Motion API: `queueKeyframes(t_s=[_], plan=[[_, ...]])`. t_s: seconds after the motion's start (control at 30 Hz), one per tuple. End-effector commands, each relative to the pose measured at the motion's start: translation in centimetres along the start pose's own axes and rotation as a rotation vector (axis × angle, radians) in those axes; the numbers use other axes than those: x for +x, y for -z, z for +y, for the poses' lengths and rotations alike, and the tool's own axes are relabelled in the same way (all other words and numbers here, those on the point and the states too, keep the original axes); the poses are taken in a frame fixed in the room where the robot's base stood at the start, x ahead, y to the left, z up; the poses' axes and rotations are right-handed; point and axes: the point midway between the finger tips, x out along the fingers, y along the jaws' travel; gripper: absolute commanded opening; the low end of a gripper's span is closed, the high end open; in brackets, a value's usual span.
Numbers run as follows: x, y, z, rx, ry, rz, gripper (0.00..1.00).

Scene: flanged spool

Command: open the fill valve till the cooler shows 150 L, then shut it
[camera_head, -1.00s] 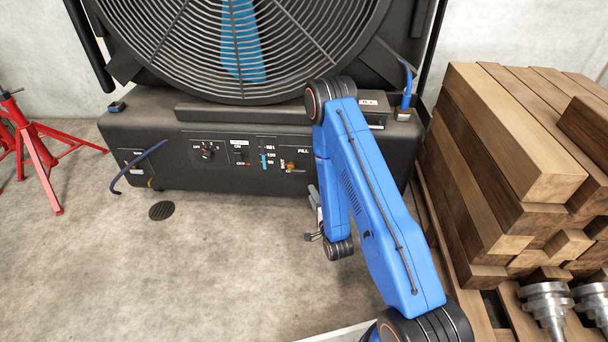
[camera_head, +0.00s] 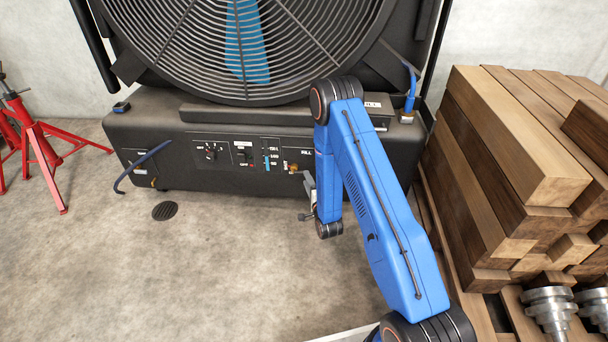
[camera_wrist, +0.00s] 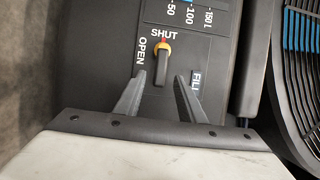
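The cooler (camera_head: 230,183) is a dark box with a big caged fan on top. In the wrist view the lever points down toward me, in line with the SHUT mark above the hub; OPEN is at the left. The valve also shows in the head view (camera_head: 292,167). My gripper (camera_wrist: 160,76) is open, its two dark fingers apart on either side of the lever's end. Contact cannot be told. The level scale (camera_wrist: 180,14) marked 50, 100 and 150 L is cut off at the top; its reading is unclear.
A pallet of stacked timber (camera_head: 510,150) stands close at the right, with metal parts (camera_head: 550,308) in front. A red stand (camera_head: 42,160) is at the left. A blue hose (camera_head: 140,165) curves from the cooler's left. The floor in front is clear, with a drain (camera_head: 164,210).

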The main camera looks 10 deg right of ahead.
Motion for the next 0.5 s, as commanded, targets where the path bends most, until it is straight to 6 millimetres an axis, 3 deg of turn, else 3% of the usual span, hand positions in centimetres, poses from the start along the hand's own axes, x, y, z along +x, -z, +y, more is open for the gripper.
queueKeyframes(t_s=[0.2,0.5], plan=[[3.4,0.0,0.0,0.0,0.001,0.0,0.36],[5.3,0.0,0.0,0.0,0.0,0.0,0.36]])
